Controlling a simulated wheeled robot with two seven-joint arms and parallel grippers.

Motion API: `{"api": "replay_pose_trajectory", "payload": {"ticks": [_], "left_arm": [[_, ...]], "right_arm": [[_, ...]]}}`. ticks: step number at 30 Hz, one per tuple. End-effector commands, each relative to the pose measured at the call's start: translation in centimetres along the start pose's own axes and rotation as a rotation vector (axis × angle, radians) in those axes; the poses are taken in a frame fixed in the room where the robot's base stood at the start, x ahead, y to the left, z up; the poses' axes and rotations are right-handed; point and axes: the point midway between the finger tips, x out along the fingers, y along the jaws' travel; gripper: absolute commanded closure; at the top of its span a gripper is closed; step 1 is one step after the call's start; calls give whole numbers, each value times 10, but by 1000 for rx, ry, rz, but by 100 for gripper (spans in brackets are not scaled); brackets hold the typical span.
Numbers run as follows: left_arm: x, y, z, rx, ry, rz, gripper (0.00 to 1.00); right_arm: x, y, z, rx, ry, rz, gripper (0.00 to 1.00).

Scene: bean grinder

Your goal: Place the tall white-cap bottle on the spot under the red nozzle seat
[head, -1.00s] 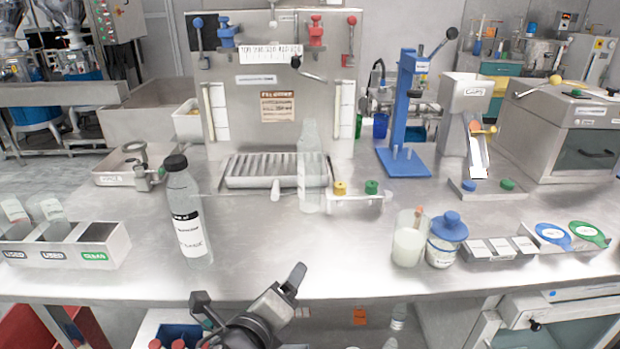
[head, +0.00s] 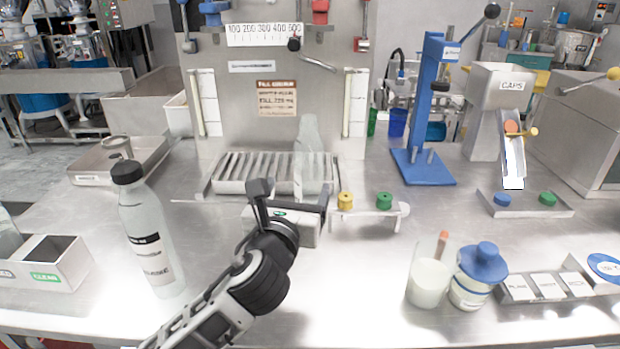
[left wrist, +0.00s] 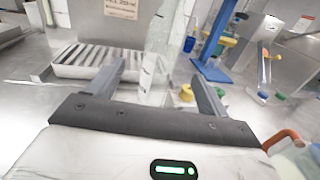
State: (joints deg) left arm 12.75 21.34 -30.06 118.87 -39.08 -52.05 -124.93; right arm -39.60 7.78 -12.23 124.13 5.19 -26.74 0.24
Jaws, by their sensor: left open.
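A tall, clear, nearly see-through bottle (head: 308,150) stands upright by the right end of the slatted drip tray (head: 232,186). Its cap colour is hard to make out. The red nozzle seat (head: 320,11) is on the panel above, cut by the top edge. My right gripper is not in view.
A black-cap bottle (head: 146,235) stands left of my arm. Yellow (head: 345,200) and green (head: 384,201) knobs sit on a small rack right of the gripper. A cup (head: 429,280) and blue-lidded jar (head: 473,276) stand front right. A blue press (head: 421,165) is behind.

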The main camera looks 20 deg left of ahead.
Motion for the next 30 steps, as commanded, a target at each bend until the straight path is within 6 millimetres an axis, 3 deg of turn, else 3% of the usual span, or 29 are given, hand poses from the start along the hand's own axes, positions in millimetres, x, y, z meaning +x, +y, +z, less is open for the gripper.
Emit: {"api": "replay_pose_trajectory", "payload": {"ticks": [6, 14, 21, 30], "left_arm": [[39, 0, 0, -3, 1, 0, 21], [58, -1, 0, -4, 0, 0, 21], [93, -3, -2, -3, 2, 0, 21], [101, -3, -1, -3, 2, -1, 21]], "right_arm": [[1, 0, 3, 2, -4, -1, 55], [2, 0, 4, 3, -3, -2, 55], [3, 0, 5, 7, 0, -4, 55], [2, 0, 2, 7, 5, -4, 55]]}}
